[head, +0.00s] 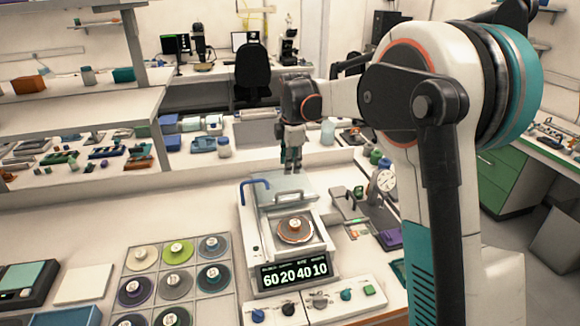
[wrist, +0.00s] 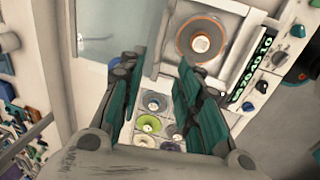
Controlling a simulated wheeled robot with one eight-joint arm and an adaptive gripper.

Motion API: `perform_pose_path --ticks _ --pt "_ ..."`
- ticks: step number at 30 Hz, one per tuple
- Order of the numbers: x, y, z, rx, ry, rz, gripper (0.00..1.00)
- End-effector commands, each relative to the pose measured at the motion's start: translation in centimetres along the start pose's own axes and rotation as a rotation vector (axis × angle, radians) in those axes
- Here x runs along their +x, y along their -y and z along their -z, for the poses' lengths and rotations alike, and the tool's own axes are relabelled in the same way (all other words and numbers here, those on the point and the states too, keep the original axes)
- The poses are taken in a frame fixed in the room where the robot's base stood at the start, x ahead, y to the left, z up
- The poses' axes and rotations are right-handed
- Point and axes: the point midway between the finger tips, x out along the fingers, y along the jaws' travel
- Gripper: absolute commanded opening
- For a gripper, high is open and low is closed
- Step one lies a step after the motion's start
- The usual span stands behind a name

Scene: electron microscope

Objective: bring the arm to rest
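My arm reaches across the right of the head view, its white, black and teal links bent over the bench. My gripper (head: 291,168) hangs fingers down above the back of a white instrument (head: 252,240). In the wrist view my gripper (wrist: 158,75) shows its two teal and black fingers well apart, with nothing held between them. The instrument's bay holds an orange-rimmed disc (head: 295,229), which also shows in the wrist view (wrist: 201,42). Its display (head: 295,273) reads 60 20 40 10.
A grid tray (head: 158,265) of several coloured discs stands left of the instrument. A blue hooked handle (head: 254,186) rises at its back left. Shelves (head: 70,110) stand at the left. Bare bench lies at the left middle.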

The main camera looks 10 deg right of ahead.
Motion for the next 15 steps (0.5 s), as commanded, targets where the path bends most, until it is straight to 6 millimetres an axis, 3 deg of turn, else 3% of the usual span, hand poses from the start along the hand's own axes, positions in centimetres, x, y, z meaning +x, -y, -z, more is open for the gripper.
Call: perform_pose_path --ticks 8,11,15 --pt "-0.2 0.1 0.0 0.006 0.0 -0.002 0.31" --pt "-1.2 0.9 0.0 0.043 0.0 -0.011 0.31" --pt "-4.0 3.4 -0.1 0.164 -0.004 -0.044 0.31"
